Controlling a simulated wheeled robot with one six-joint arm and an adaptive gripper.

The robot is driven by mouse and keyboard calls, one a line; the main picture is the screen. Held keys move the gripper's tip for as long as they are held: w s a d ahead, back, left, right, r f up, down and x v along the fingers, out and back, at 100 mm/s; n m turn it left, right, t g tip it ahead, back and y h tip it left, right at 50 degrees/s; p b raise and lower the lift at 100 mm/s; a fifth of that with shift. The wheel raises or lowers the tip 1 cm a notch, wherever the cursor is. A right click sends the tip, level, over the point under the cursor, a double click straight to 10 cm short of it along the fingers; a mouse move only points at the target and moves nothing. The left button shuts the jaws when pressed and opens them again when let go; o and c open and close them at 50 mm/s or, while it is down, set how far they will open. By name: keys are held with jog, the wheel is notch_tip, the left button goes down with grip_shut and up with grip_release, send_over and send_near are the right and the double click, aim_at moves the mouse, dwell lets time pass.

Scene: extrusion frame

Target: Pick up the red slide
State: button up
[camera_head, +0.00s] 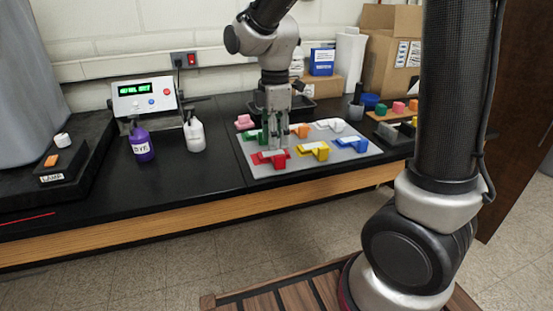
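The red slide (263,158) lies at the front left of a grey mat (300,171) on the black bench. My gripper (276,143) points down just above and behind the red slide in this view. The picture is too small to tell whether the fingers are open or shut, or whether they touch the slide. Part of the slide may be hidden by the fingertips.
Green (252,136), orange (301,130), yellow (317,150), white (335,125) and blue (353,143) pieces share the mat. A purple bottle (141,145) and a white bottle (194,136) stand to the left. Cardboard boxes (388,62) stand behind right.

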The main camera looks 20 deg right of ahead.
aim_at(277, 155)
jog(key=f, duration=0.3)
jog(key=s+f, duration=0.1)
jog(key=f, duration=0.1)
jog(key=shift+d, duration=0.15)
jog(key=shift+w+f, duration=0.1)
jog(key=shift+f, duration=0.45)
grip_shut()
